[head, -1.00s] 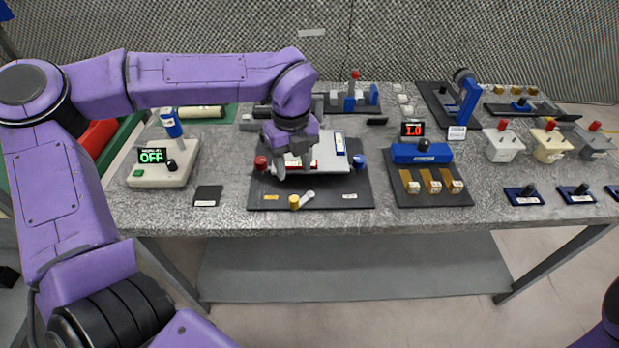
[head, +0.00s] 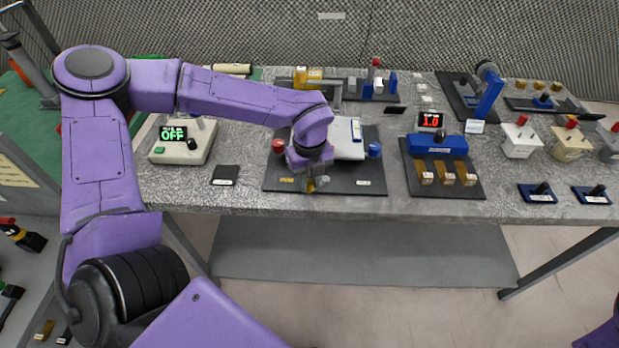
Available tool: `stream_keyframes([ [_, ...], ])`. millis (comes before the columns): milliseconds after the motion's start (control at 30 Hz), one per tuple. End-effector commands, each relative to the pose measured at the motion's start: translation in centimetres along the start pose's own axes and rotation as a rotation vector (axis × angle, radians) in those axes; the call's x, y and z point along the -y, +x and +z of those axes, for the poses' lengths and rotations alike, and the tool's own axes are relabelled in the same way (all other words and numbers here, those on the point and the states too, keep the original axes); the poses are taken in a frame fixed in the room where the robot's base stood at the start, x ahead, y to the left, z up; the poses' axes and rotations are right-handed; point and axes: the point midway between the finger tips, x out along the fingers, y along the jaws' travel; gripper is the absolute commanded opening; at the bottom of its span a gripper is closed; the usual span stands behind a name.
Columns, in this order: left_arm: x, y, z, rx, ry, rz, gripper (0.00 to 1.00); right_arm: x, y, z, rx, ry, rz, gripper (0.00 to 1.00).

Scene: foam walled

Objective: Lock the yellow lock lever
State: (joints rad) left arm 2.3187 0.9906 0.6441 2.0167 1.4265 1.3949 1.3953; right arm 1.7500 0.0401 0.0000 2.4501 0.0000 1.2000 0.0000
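The dark board (head: 355,188) on the table carries a light plate (head: 346,147), a red knob (head: 278,146) and a blue knob (head: 375,150). The yellow lock lever (head: 322,182) sits at the board's front edge, mostly hidden by my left gripper; only a small yellow and grey part shows. My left gripper (head: 309,183) points down at the lever, by or touching it. Its fingers are too small and covered to tell whether they are open or shut on it. My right gripper is out of view; only a bit of that arm shows at the bottom right.
A controller reading OFF (head: 183,141) and a black pad (head: 225,175) lie to the left. A blue block with brass contacts (head: 436,146) stands to the right. Small blue switches (head: 537,193) line the right front. The table's front edge is close to the board.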

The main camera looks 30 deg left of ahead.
Motion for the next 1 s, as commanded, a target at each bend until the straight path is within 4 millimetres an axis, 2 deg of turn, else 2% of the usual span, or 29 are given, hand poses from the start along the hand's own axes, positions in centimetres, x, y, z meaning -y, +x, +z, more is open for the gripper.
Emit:
stream_keyframes([
  [33,0.0,0.0,0.0,0.0,0.0,0.0,0.08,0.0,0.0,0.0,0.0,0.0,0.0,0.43],
  [67,0.0,0.0,0.0,0.0,0.0,0.0,0.0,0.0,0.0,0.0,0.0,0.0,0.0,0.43],
  [467,-0.1,-0.2,0.3,0.001,0.059,-0.001,0.0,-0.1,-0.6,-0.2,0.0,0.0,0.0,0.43],
  [1000,0.0,-0.4,2.4,0.001,0.46,-0.001,0.0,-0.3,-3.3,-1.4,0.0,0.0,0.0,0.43],
])
